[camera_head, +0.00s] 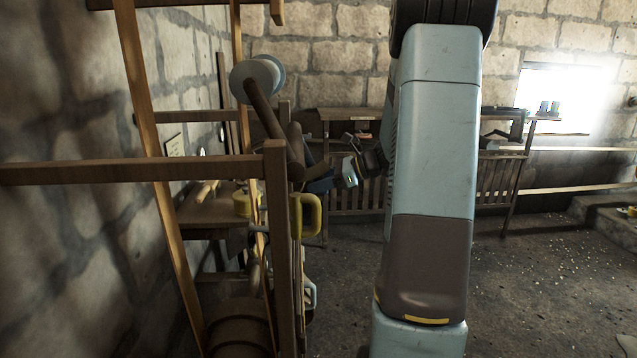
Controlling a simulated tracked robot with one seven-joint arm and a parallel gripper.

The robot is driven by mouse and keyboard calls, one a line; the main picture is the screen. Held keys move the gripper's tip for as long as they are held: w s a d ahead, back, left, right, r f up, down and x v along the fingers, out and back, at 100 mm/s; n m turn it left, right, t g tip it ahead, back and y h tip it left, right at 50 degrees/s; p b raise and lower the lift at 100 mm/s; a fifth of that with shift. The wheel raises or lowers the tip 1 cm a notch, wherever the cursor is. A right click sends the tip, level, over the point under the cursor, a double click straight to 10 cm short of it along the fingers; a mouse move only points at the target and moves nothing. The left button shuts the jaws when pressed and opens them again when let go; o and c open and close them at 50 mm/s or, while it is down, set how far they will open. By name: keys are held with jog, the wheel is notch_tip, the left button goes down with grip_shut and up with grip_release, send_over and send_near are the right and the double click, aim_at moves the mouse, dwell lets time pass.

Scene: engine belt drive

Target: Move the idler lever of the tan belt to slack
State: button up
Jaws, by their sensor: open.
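The tan belt shows as two long strips (153,130) at the left, running from the top of the view down toward a brown drum (238,325). A brown lever (267,112), which looks like the idler lever, slants from a pale grey roller (257,78) down to a wooden post. The roller lies just right of the belt's right strip; I cannot tell whether they touch. My gripper (343,172) is small in the view, just right of the lever's lower end. It is open; I see nothing held. Its fingertips are hard to make out, and contact with the lever is unclear.
A wooden rail (130,170) and post (276,230) stand in front of the belt. A yellow handle-like part (308,215) sits right of the post. A workbench (350,113) stands along the back wall. Open floor (550,270) lies at the right. My arm hides the middle.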

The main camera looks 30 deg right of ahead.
grip_shut()
dwell(0.5)
